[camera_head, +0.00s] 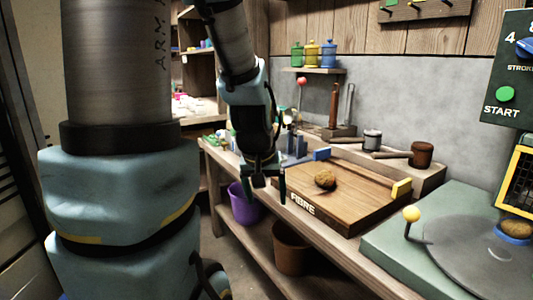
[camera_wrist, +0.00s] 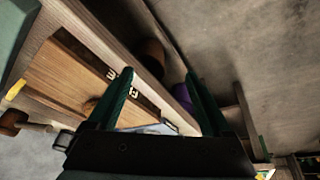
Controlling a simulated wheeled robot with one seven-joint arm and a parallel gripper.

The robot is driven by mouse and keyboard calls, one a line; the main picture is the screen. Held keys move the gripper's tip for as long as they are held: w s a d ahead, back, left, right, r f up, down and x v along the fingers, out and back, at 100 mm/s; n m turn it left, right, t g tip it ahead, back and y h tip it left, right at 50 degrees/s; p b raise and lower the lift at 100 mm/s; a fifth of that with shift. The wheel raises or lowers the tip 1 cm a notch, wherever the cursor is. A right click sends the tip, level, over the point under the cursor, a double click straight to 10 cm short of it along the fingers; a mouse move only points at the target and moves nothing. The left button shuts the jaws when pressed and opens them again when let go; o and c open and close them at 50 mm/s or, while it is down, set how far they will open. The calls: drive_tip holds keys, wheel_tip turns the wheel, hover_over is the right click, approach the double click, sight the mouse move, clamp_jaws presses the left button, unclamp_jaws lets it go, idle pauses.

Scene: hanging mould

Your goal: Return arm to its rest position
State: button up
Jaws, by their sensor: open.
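My arm rises at the left of the head view and bends down to my gripper (camera_head: 264,188), which points down in front of the bench's front edge. Its two green fingers are apart with nothing between them. In the wrist view my gripper (camera_wrist: 158,73) also shows open and empty, with the bench edge, a bucket and the floor beyond it. The wooden board (camera_head: 350,207) marked "FIBRE" lies on the bench to the right of my gripper. A round brown lump (camera_head: 325,179) sits on the board, clear of the fingers.
A green machine base with a round grey plate (camera_head: 480,262) stands at the right, with a yellow-knobbed lever (camera_head: 411,215). A purple bucket (camera_head: 243,205) and a brown bucket (camera_head: 290,248) are below the bench. Mallets (camera_head: 421,154) lie behind the board. Open floor shows left of the bench.

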drive_tip(key=s+a+f+g, duration=0.2)
drive_tip(key=s+a+f, duration=0.1)
drive_tip(key=s+a, duration=0.25)
wheel_tip(320, 180, up, 13)
drive_tip(key=a+y+p, duration=0.1)
drive_tip(key=p, duration=1.2)
drive_tip(key=shift+r, duration=0.2)
drive_tip(key=shift+w, duration=0.1)
idle(0.4)
